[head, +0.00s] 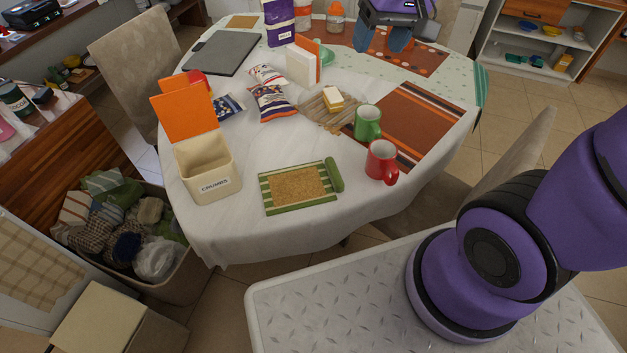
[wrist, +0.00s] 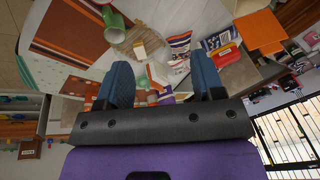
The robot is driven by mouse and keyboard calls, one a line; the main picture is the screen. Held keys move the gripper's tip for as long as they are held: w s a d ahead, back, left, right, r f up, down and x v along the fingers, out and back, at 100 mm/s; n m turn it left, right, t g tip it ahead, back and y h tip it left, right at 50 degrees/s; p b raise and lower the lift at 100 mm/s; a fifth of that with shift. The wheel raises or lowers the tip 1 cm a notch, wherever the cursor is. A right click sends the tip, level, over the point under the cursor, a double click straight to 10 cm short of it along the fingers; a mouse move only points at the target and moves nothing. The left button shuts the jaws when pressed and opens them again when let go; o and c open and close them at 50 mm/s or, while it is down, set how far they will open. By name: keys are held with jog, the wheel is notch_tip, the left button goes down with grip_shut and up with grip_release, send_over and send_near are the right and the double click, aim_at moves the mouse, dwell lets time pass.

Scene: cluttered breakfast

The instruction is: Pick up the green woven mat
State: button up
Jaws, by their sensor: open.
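The green woven mat (head: 264,197) lies at the near edge of the table in the head view. It has green and pale stripes, a tan panel in its middle and a rolled green part at its right end. It does not show in the wrist view. My gripper (head: 383,47) is at the far side of the table, well apart from the mat, with its blue fingers pointing down. In the wrist view my gripper (wrist: 163,70) is open, with nothing held between the fingers.
A cream crumbs bin (head: 207,170) with an orange lid stands left of the mat. A red mug (head: 380,161) and green mug (head: 367,123) stand to its right. Snack bags (head: 271,102) and a wooden board (head: 318,106) lie beyond. White tabletop is clear around the mat.

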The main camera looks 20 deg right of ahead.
jog(key=w+a+f+g, duration=0.15)
jog(key=w+f, duration=0.25)
jog(key=f, duration=0.4)
jog(key=w+a+f+g, duration=0.1)
jog(key=w+a+f, duration=0.15)
jog(key=f, duration=0.55)
jog(key=g+h, duration=0.1)
jog(key=h, duration=0.1)
send_near(334, 170)
jog(key=shift+m+g, duration=0.25)
jog(key=shift+m, duration=0.05)
jog(key=f, duration=0.5)
jog(key=shift+s+a, duration=0.1)
jog(key=shift+s, duration=0.15)
jog(key=shift+s+f, duration=0.15)
jog(key=shift+f, duration=1.25)
jog(key=shift+s+f, duration=0.15)
jog(key=shift+f, duration=1.2)
jog(key=shift+c, duration=0.3)
jog(key=c, duration=1)
